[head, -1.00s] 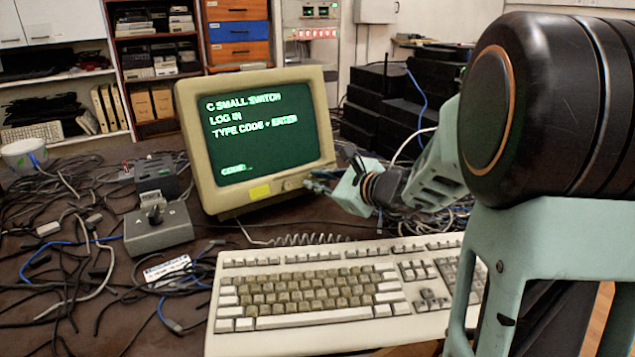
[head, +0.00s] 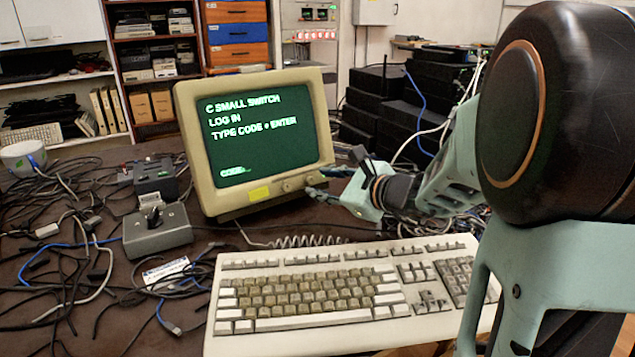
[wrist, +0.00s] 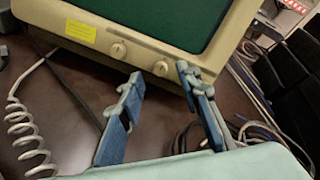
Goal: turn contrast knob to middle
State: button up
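The beige monitor (head: 326,120) stands on the table with a lit green screen. Two round knobs sit on its lower front edge, right of a yellow label (head: 259,193). In the wrist view, these are the left knob (wrist: 118,50) and the right knob (wrist: 161,69). No marking shows which one is contrast, and their pointer angles are too small to read. My gripper (wrist: 160,76) is open and empty, its blue fingertips on either side of the right knob in the picture. Contact cannot be told. The gripper also shows at the monitor's lower right corner in the head view (head: 330,180).
A beige keyboard (head: 310,335) lies in front of the monitor, with a coiled cable (wrist: 30,138) behind it. Black boxes (head: 385,100) are stacked behind my arm, with more loose cables near the gripper.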

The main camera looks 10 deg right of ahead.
jog(key=v, duration=0.9)
jog(key=shift+s, duration=0.15)
jog(key=shift+d, duration=0.1)
